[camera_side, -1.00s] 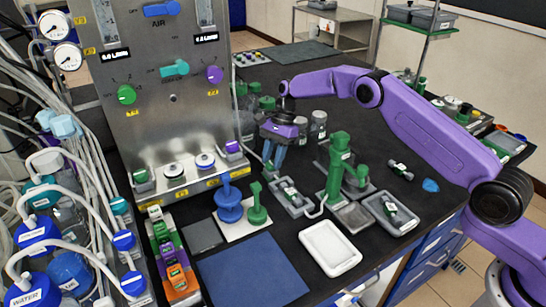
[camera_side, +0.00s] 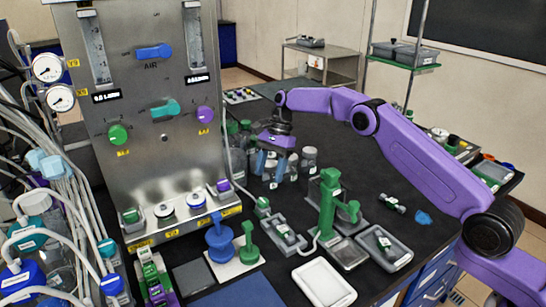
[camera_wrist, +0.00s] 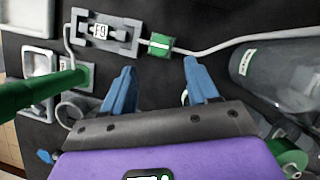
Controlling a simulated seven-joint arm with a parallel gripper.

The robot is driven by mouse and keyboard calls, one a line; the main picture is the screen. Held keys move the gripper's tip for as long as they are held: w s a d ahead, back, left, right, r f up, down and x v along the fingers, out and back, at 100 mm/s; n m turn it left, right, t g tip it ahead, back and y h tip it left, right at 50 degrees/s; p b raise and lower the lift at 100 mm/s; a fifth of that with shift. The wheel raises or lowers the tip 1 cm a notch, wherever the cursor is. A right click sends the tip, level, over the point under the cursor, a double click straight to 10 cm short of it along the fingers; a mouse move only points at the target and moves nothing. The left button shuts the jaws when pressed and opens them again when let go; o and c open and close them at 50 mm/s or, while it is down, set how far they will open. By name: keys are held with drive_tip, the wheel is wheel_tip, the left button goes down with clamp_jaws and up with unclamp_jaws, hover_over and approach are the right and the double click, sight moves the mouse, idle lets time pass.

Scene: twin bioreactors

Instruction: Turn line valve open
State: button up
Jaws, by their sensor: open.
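A small green block (camera_side: 263,205) sits on a pale tube on the black bench and looks like the line valve. In the wrist view the block (camera_wrist: 158,45) has a white line on it and lies in line with the gap between my fingers, just beyond their tips. I cannot tell its open or shut position. My gripper (camera_side: 270,172), with blue fingers, points down above and behind the block in the side view. In the wrist view my gripper (camera_wrist: 159,66) is open, with nothing between the fingers.
A grey tray holding a labelled part (camera_side: 283,232) is beside the block. A green stand (camera_side: 328,200) rises to its right. Several grey-capped bottles (camera_side: 308,160) stand close to my gripper. The steel panel (camera_side: 165,175) with knobs is on the left.

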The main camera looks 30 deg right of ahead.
drive_tip(key=v, duration=0.4)
drive_tip(key=shift+d+r, duration=0.1)
drive_tip(key=shift+r, duration=0.1)
idle(0.3)
drive_tip(key=s+a+r+n+h, duration=0.1)
drive_tip(key=s+a+r+n, duration=0.55)
drive_tip(key=s, duration=0.25)
drive_tip(key=s+r+n+h, duration=0.2)
drive_tip(key=s+n, duration=0.5)
drive_tip(key=s, duration=0.8)
drive_tip(key=s+d+f+n, duration=0.1)
drive_tip(key=s+d+n, duration=0.3)
drive_tip(key=s, duration=0.4)
drive_tip(key=s+d+f+n+t, duration=0.1)
drive_tip(key=s+d+n, duration=0.3)
drive_tip(key=s, duration=0.4)
drive_tip(key=s+d+f+n+t, duration=0.1)
drive_tip(key=s+d+n, duration=0.3)
drive_tip(key=s, duration=0.4)
drive_tip(key=shift+s+d+f+h, duration=0.25)
drive_tip(key=shift+d+f+h, duration=0.05)
drive_tip(key=shift+d+f, duration=0.5)
